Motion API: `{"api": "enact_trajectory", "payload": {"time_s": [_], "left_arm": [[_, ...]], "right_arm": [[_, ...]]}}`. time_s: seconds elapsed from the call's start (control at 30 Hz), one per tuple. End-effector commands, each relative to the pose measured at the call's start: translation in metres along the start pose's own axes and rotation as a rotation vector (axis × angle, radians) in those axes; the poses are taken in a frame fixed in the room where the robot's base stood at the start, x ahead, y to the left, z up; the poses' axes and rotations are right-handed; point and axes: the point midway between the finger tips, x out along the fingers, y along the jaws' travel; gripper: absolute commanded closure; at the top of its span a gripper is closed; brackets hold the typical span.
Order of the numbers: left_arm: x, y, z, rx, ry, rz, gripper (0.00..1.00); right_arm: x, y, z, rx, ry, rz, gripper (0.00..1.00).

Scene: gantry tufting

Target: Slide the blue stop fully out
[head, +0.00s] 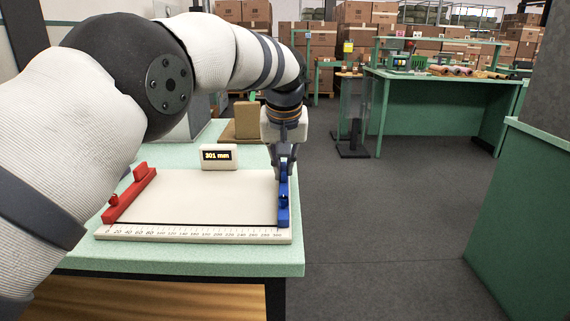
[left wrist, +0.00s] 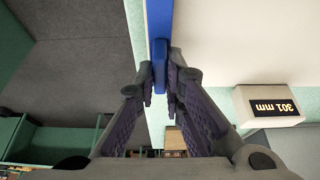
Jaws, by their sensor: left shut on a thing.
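The blue stop (head: 283,214) stands at the right end of the white measuring board (head: 215,200), near the 300 end of its front scale. A readout (head: 219,156) behind the board shows 301 mm. My left gripper (head: 284,158) points down over the stop and is shut on its upright blue part. In the left wrist view the blue stop (left wrist: 159,22) runs up from between the fingertips (left wrist: 164,76). The fingers partly hide the grip. The red stop (head: 131,196) is at the board's left end. My right gripper is not in view.
The green table (head: 262,256) has a narrow bare strip right of the board, then its edge. A brown box-like object (head: 246,121) stands at the back. Open grey floor (head: 390,225) lies to the right, with another green bench (head: 440,110) beyond.

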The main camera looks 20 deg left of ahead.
Motion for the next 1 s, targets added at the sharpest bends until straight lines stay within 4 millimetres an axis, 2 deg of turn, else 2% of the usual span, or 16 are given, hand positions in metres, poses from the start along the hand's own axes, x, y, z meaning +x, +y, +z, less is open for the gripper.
{"api": "enact_trajectory", "payload": {"time_s": [0.03, 0.27, 0.3, 0.37, 0.67, 0.77, 1.0], "left_arm": [[0.000, 0.005, 0.001, 0.000, 0.000, 0.011, 1.00], [0.000, 0.006, 0.001, 0.001, 0.001, 0.013, 1.00], [0.000, 0.006, 0.001, 0.001, 0.001, 0.013, 0.81], [0.000, 0.006, 0.001, 0.001, 0.001, 0.012, 0.70], [-0.001, 0.004, 0.000, 0.001, 0.002, 0.008, 0.70], [-0.014, 0.004, -0.001, 0.001, 0.004, 0.008, 0.70], [-0.079, 0.004, -0.001, 0.002, 0.006, 0.009, 0.70]], "right_arm": [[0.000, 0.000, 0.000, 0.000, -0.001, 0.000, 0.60], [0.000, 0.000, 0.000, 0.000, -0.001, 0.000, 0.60], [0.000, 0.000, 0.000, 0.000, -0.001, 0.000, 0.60], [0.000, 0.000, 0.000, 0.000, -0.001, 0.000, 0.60], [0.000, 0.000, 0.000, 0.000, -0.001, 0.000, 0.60], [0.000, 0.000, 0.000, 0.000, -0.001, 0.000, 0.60], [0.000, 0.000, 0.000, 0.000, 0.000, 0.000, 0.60]]}}
